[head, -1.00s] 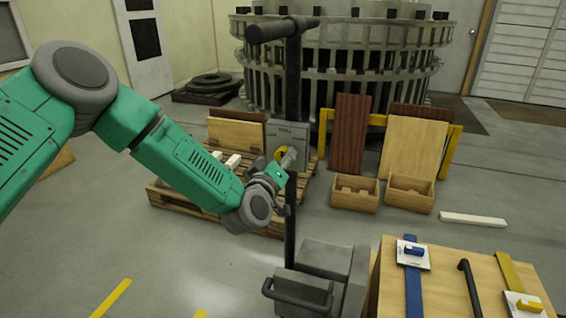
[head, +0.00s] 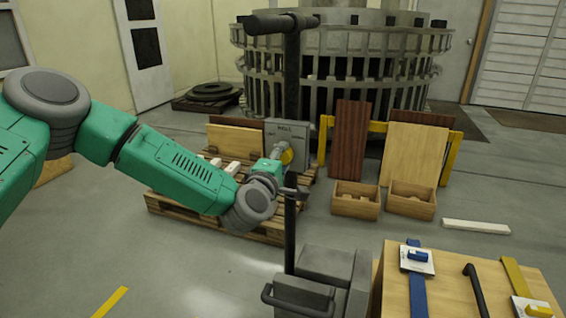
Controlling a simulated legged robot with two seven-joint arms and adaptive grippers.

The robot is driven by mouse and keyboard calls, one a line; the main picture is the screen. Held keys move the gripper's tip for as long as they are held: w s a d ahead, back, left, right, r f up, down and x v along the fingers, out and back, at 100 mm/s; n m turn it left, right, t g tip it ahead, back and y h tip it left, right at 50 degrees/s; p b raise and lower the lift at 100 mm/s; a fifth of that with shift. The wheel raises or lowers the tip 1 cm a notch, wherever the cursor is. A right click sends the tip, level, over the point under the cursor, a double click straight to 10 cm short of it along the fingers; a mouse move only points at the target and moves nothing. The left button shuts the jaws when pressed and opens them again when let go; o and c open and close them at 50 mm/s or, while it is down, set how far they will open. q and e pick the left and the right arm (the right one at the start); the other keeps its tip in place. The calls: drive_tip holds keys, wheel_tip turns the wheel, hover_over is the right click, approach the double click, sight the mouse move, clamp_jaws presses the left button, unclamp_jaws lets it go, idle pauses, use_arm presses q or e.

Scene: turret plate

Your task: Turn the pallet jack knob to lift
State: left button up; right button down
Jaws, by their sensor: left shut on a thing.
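The pallet jack (head: 291,90) stands upright, with a dark T-handle on top and a grey body below. Its grey control panel (head: 297,128) sits on the column, with small labels around a dial; the top one seems to read ROLL. My left gripper (head: 279,160) reaches in from the left and is shut on the knob. The knob's exact pointing direction cannot be told. My right gripper is not in view.
A wooden pallet (head: 170,207) with boards and white bars lies behind my left arm. Two wooden boxes (head: 355,208) stand to the right. A wooden bench (head: 391,290) with blue and yellow clamps is at the lower right.

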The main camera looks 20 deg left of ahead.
use_arm(q)
drive_tip(key=shift+f+n, duration=0.15)
drive_tip(key=shift+n, duration=0.35)
drive_tip(key=o, duration=1.2)
drive_tip(key=shift+f, duration=0.1)
drive_tip(key=shift+c, duration=0.2)
drive_tip(key=shift+s, duration=0.15)
drive_tip(key=s, duration=1.1)
drive_tip(key=shift+s+a, duration=0.3)
drive_tip(key=shift+f, duration=0.1)
